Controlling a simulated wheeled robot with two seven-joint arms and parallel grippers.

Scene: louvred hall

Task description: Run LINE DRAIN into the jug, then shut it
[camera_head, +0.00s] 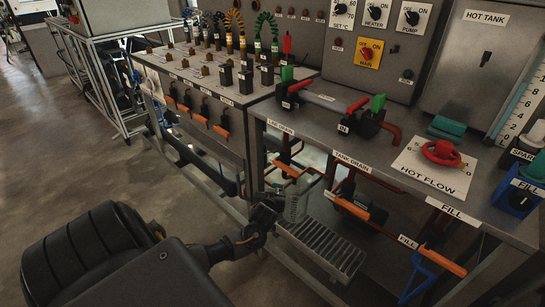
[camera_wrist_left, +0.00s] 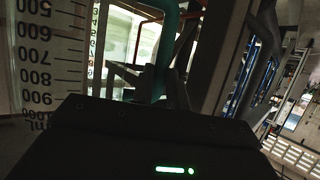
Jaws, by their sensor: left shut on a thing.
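The LINE DRAIN label (camera_head: 281,127) is on the bench's front edge, with an orange lever handle (camera_head: 285,170) below it. My left gripper (camera_head: 270,206) is below that handle and apart from it. It appears shut on the jug (camera_head: 292,206), a pale, clear vessel under the bench, above a slotted grey tray. In the left wrist view the jug's printed scale (camera_wrist_left: 38,55) fills the left side. A teal bar, which looks like its handle (camera_wrist_left: 165,50), runs down to my gripper; the fingertips are mostly hidden. The jug's contents cannot be made out. My right gripper is not in view.
The slotted tray (camera_head: 322,243) sits low under the drains. The TANK DRAIN handle (camera_head: 353,208) and FILL handle (camera_head: 444,260) stick out along the bench front to the right. Several orange levers (camera_head: 200,120) line the front at left. Open floor (camera_head: 80,160) lies left.

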